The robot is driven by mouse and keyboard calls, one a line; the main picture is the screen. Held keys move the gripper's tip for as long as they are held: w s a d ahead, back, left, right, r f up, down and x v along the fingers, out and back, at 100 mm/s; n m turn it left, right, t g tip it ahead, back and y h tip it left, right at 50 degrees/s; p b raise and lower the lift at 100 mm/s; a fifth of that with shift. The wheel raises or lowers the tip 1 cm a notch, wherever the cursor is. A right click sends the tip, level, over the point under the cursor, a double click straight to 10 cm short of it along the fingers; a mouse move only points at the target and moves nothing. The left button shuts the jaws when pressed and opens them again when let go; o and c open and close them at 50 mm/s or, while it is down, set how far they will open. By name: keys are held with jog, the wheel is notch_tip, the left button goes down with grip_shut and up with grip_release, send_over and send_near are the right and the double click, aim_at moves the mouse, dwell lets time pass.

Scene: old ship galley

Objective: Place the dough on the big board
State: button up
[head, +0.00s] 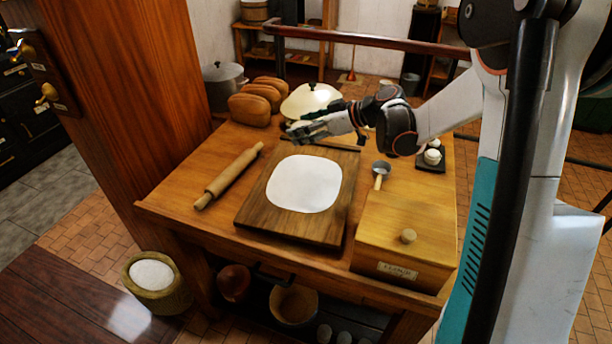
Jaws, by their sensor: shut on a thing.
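The big board (255,215) is a dark wooden slab lying flat on the table. A white, rounded flat patch (304,184) lies on its middle; I cannot tell whether it is flour or a sheet. My gripper (298,130) reaches in from the right, above the far edge of the board. It is shut on a small pale lump that looks like the dough, mostly hidden by the fingers. The gripper is beyond the white patch in the picture, and its height over the board is hard to judge.
A rolling pin (228,176) lies left of the board. A cream dome (309,98), bread loaves (254,103) and a grey pot (223,84) are at the back.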

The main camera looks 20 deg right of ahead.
aim_at(305, 181)
notch_tip(305, 181, down, 16)
jog(key=b, duration=0.4)
jog(key=shift+b, duration=0.35)
jog(key=shift+r, duration=0.15)
jog(key=o, duration=1.2)
jog(key=p+v, duration=0.3)
jog(key=v, duration=0.9)
jog(key=shift+s, duration=0.1)
